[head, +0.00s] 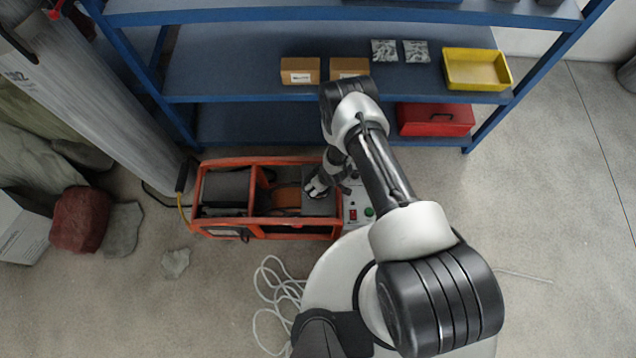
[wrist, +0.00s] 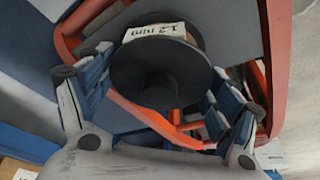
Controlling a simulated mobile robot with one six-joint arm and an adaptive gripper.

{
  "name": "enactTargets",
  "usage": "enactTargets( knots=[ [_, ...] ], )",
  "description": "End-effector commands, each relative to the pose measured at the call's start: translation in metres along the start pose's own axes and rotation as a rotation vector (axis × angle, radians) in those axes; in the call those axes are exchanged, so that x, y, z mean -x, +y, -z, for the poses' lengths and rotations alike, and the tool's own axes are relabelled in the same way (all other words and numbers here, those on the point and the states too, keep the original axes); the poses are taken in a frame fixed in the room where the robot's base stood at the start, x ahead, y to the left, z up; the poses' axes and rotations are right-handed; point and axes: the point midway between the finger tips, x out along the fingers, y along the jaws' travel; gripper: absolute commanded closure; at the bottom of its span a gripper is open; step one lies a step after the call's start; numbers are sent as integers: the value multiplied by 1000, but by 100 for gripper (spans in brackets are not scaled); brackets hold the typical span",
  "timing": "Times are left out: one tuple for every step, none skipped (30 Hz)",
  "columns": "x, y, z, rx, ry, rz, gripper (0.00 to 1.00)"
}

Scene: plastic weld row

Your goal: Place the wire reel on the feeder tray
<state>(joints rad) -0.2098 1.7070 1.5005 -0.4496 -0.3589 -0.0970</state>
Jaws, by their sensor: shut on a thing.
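The wire reel (wrist: 145,78) has black flanges and a white label reading 1.2 mm. In the wrist view it sits between the two fingers of my gripper (wrist: 160,76), which is shut on it. In the head view my gripper (head: 317,186) is low over the right part of an orange-framed machine (head: 262,222), and the reel is mostly hidden there by the gripper. A flat grey plate (head: 318,206), which looks like the feeder tray, lies under and beside the gripper. I cannot tell whether the reel touches it.
A blue shelf (head: 230,60) stands behind, with cardboard boxes (head: 300,71), a yellow bin (head: 476,70) and a red case (head: 435,119). A control panel (head: 358,208) adjoins the machine's right end. Loose white cable (head: 275,290) and rocks (head: 80,220) lie on the floor.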

Motion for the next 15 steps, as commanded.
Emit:
enactTargets(
  knots=[
    [1,1,1,0,3,-1,77],
    [0,0,1,0,2,-1,77],
    [-1,0,1,0,2,-1,77],
    [-2,0,1,0,2,-1,77],
    [-2,0,0,0,2,-1,77],
    [-4,0,0,0,2,-1,77],
    [-3,0,-2,0,-1,0,16],
    [-3,0,-1,0,-1,0,14],
    [-3,0,-1,0,-1,0,12],
    [-3,0,-1,0,-1,0,10],
    [-3,0,-1,0,-1,0,8],
    [-2,0,-1,0,-1,0,5],
    [-2,0,-1,0,-1,0,3],
    [-2,0,-1,0,-1,0,1],
    [-3,0,-1,0,-1,0,0]
  ],
)
